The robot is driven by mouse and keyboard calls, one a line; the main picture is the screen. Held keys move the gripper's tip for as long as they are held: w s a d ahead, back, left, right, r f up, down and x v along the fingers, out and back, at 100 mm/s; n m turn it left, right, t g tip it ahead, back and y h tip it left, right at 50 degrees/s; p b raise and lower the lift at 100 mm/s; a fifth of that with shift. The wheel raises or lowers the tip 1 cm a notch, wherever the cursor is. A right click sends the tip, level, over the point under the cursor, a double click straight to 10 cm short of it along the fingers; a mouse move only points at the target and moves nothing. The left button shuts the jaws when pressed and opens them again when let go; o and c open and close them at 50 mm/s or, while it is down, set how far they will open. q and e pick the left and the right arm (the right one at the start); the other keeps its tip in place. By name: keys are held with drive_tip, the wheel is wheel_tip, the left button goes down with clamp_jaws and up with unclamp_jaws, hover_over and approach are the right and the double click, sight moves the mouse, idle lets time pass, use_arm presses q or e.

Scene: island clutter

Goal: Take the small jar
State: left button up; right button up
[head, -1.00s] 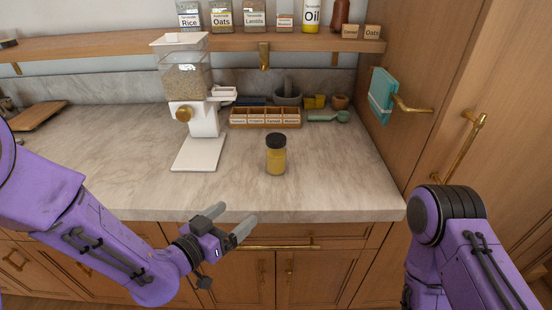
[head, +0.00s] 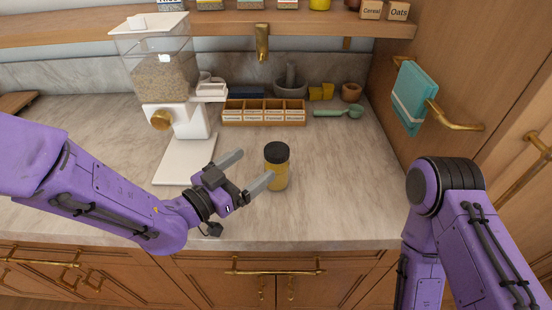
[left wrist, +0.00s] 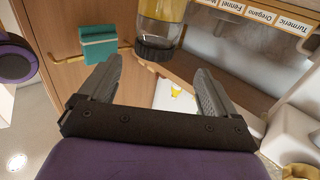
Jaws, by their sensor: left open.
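The small jar (head: 277,179) stands upright on the counter, with a black lid and yellow contents. It appears upside down at the top of the left wrist view (left wrist: 162,12). My left gripper (head: 252,168) is open and empty just left of the jar, its two fingers pointing towards it. In the left wrist view the open fingers (left wrist: 157,70) are spread apart, with the jar ahead of the gap and not between the fingertips. The nearer finger comes close to the jar; I cannot tell if it touches. My right gripper is out of view.
A grain dispenser (head: 165,78) with a white base plate (head: 184,160) stands left of my gripper. Behind the jar are a spice rack (head: 263,105), a mortar (head: 291,89) and a green scoop (head: 340,112). A towel (head: 412,98) hangs at right. Counter right of the jar is clear.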

sight(278, 149)
use_arm(q)
drive_tip(key=w+d+p, duration=0.1)
drive_tip(key=w+d, duration=0.1)
drive_tip(key=w+d+r+p, duration=0.1)
drive_tip(key=w+d+p, duration=0.1)
drive_tip(key=d, duration=0.1)
drive_tip(key=shift+r, duration=0.2)
drive_tip(key=shift+w+d+f, duration=0.2)
drive_tip(key=shift+w+d, duration=0.2)
drive_tip(key=shift+w, duration=0.15)
drive_tip(key=shift+w+d+f, duration=0.2)
drive_tip(key=shift+w+d, duration=0.15)
drive_tip(key=shift+w, duration=0.15)
drive_tip(key=shift+s, duration=0.2)
drive_tip(key=shift+s+r, duration=0.15)
drive_tip(key=shift+s, duration=0.05)
drive_tip(key=shift+c, duration=1.3)
drive_tip(key=shift+a, duration=0.1)
drive_tip(key=c, duration=0.5)
drive_tip(key=shift+w, duration=0.1)
drive_tip(key=c, duration=0.9)
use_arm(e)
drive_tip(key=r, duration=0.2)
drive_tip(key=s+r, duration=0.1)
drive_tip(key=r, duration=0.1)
use_arm(q)
clamp_jaws()
